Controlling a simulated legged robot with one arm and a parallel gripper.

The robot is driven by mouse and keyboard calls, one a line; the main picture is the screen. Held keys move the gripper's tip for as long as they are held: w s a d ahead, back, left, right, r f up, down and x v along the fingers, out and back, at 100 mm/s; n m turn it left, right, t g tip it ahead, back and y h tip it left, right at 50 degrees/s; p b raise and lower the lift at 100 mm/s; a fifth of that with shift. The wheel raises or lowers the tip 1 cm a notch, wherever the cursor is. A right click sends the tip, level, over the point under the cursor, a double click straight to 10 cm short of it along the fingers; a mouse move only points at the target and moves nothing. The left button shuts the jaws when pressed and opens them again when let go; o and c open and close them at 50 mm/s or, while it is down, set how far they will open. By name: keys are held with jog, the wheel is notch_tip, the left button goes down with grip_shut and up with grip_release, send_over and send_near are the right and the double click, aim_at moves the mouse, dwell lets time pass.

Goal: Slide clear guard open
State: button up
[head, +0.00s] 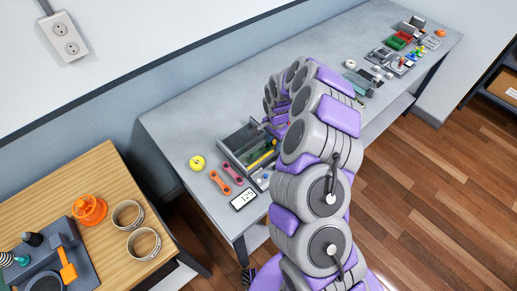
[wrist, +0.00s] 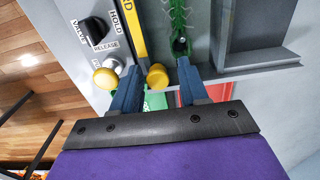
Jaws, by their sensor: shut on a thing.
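The grey panel box (head: 232,146) sits on the long bench, with a yellow bar (head: 261,160) along one side. In the wrist view, the yellow-edged bar (wrist: 131,30) runs down to a round yellow knob (wrist: 157,76). My gripper (wrist: 158,72) has its two blue fingers on either side of this knob and is shut on it; a thin gap seems to show on the right. A green part (wrist: 180,20) lies beyond the right fingertip. I cannot make out the clear guard's surface. In the head view my arm hides the gripper.
A black HOLD/RELEASE dial (wrist: 93,30) and a pale yellow knob (wrist: 105,78) are left of my fingers. A grey frame ledge (wrist: 255,62) is to the right. Orange and pink links (head: 221,182) and a display (head: 243,199) lie near the box.

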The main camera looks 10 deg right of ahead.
jog(key=shift+s+f, duration=0.55)
jog(key=shift+f, duration=0.1)
jog(key=o, duration=0.6)
jog(key=shift+s+g, duration=0.1)
jog(key=shift+g, duration=0.2)
jog(key=shift+c, duration=0.2)
jog(key=shift+r, duration=0.1)
jog(key=shift+w+r+p, duration=0.55)
jog(key=shift+r+p, duration=0.05)
jog(key=shift+r, duration=0.25)
jog(key=r, duration=0.2)
jog(key=r+p, duration=0.1)
jog(key=r, duration=0.1)
jog(key=shift+w+a+r, duration=0.1)
jog(key=shift+w, duration=0.15)
jog(key=shift+r, duration=0.25)
jog(key=shift+c, duration=0.2)
